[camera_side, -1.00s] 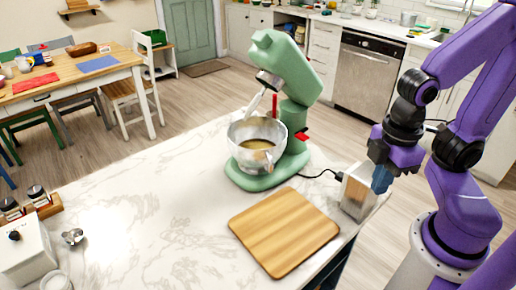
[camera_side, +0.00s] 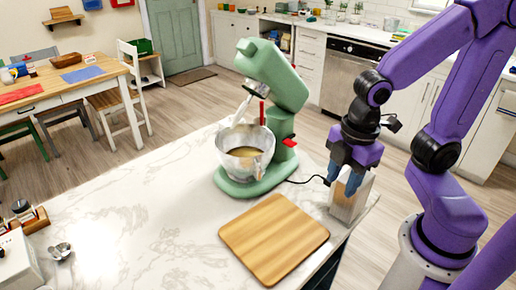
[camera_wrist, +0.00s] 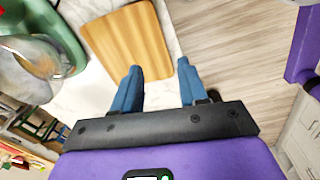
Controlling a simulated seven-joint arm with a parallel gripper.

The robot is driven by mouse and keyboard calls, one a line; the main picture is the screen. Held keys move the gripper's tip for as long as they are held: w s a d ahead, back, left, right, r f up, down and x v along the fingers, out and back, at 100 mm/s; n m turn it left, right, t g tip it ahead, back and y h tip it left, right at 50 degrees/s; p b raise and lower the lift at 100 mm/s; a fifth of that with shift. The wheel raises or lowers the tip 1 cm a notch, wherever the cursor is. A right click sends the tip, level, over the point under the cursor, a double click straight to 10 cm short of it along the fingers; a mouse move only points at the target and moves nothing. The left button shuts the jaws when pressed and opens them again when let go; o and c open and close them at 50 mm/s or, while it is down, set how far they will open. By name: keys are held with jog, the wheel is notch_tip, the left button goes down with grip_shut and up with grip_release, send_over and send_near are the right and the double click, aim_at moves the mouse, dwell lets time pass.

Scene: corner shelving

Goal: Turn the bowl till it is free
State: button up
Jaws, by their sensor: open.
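The metal bowl (camera_side: 232,145) sits on the base of the green stand mixer (camera_side: 272,75), with pale brown contents inside. The mixer's head is tilted up, and its beater hangs over the bowl. The bowl also shows at the left edge of the wrist view (camera_wrist: 30,68), beside the green mixer (camera_wrist: 68,35). My gripper (camera_side: 344,181) is to the right of the bowl, well apart from it. Its blue fingers point down and are spread open, with nothing held between them. In the wrist view the fingers (camera_wrist: 158,68) are apart. How the bowl meets the base is hidden.
A wooden cutting board (camera_side: 273,240) lies on the marble counter (camera_side: 150,215) in front of the mixer. A metal box (camera_side: 349,203) stands by the counter's right edge, close to my fingers. A dark cord (camera_side: 305,181) runs from the mixer. The counter left of the bowl is mostly clear.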

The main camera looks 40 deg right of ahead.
jog(key=w+a+f+n+t, duration=0.1)
jog(key=w+a+n, duration=0.1)
jog(key=w+n, duration=0.85)
jog(key=n+h, duration=0.1)
jog(key=n, duration=0.4)
send_over(259, 166)
jog(key=s, duration=0.2)
notch_tip(259, 166, down, 3)
jog(key=shift+t, duration=0.4)
jog(key=shift+a+x, duration=0.15)
jog(key=shift+x, duration=1.7)
jog(key=shift+a+x, duration=0.1)
jog(key=shift+x, duration=1.75)
jog(key=shift+w, duration=0.15)
grip_shut()
